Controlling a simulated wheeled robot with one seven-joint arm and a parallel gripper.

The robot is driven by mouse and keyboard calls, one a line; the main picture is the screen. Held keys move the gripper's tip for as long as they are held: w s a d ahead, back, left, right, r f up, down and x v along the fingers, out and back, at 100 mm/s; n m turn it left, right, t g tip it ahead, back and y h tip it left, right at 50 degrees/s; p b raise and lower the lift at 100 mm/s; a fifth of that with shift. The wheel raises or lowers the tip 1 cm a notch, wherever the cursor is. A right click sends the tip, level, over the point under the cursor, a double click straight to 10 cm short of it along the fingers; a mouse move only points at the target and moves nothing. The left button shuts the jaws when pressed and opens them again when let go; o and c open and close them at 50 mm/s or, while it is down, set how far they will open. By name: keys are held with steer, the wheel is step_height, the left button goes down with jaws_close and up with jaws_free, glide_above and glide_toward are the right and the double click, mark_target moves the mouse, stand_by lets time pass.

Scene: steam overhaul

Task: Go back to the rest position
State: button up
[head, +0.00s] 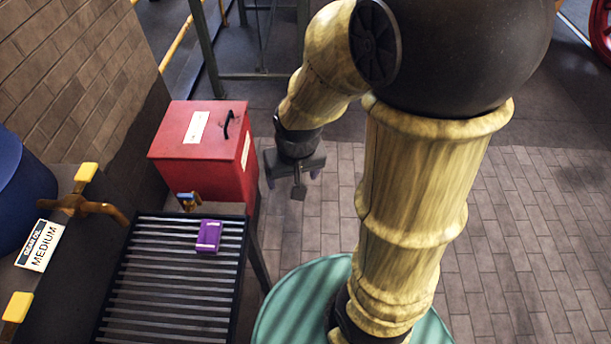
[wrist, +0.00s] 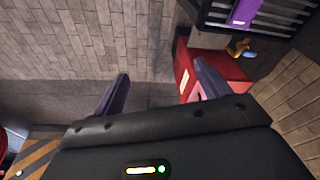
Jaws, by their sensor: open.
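My gripper (head: 293,181) hangs over the paved floor to the right of the red box, pointing down. In the wrist view its two fingers (wrist: 157,95) are spread apart with nothing between them. My arm stands bent in the middle of the head view. A purple box (head: 208,236) lies on the slatted rack (head: 170,297), apart from my gripper. The purple box also shows at the top of the wrist view (wrist: 243,12).
A valve with blue-topped handle (head: 188,200) sits behind the rack. A blue drum (head: 22,190) and a "MEDIUM" sign (head: 40,245) are at left. Paved floor (head: 530,225) at right is clear.

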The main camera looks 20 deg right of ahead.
steer(key=shift+s+d+r+n, duration=0.15)
steer(key=shift+s+d, duration=0.35)
steer(key=shift+d, duration=0.05)
steer(key=shift+s+d+r+n, duration=0.15)
steer(key=shift+s+d, duration=0.3)
steer(key=shift+d, duration=0.05)
steer(key=p+v, duration=0.2)
steer(key=w+p+v, duration=0.1)
steer(key=p+v, duration=0.1)
steer(key=shift+s+r, duration=0.1)
steer(key=shift+r, duration=0.15)
steer(key=shift+o, duration=0.4)
steer(key=shift+a, duration=0.15)
